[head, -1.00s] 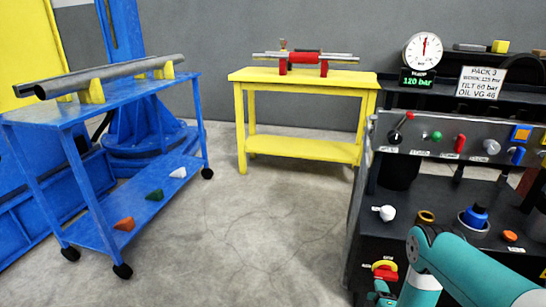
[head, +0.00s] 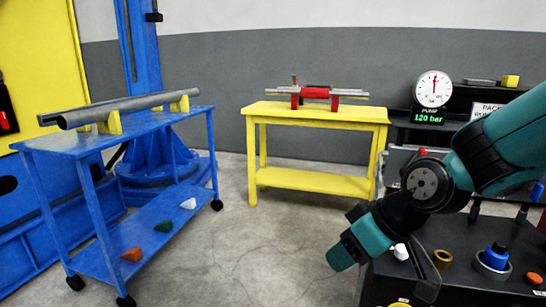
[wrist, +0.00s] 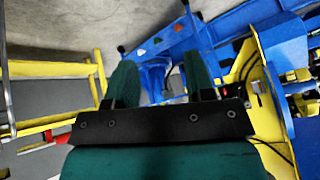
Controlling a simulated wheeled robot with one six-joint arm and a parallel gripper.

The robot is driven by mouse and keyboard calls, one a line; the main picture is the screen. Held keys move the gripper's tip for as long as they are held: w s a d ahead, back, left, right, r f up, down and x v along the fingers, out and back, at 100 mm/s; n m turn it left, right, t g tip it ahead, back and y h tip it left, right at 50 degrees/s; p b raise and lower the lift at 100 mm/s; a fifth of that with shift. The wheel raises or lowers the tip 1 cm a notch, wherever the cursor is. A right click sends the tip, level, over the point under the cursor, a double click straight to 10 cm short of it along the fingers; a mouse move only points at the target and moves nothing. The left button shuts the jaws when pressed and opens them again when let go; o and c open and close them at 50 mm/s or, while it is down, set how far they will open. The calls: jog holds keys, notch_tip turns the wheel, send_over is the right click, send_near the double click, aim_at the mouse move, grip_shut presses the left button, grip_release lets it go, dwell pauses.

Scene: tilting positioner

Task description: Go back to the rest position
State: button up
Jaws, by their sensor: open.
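My gripper (wrist: 160,82) shows in the wrist view with its two green fingers wide apart. Nothing is held between them; the blue column base and the floor show beyond. In the head view my teal and black arm reaches in from the right, bent over the control console (head: 455,255). It stands in front of the upper control panel and hides most of it. I cannot make out the fingers in the head view.
A blue cart (head: 75,142) at left carries grey pipes (head: 120,108) and small wedges (head: 132,254). A yellow table (head: 320,113) stands behind with a red clamp device (head: 315,92). The middle floor (head: 270,240) is clear.

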jog(key=s+d+r+m+g+h, duration=0.1)
jog(key=s+r+g, duration=0.1)
jog(key=s, duration=0.7)
jog(key=s+d+r+g+h, duration=0.1)
jog(key=s+r+g, duration=0.15)
jog(key=s, duration=0.55)
notch_tip(320, 180, up, 28)
jog(key=p, duration=2.7)
jog(key=shift+d+f+t, duration=0.15)
jog(key=shift+t, duration=0.3)
jog(key=shift+c, duration=0.2)
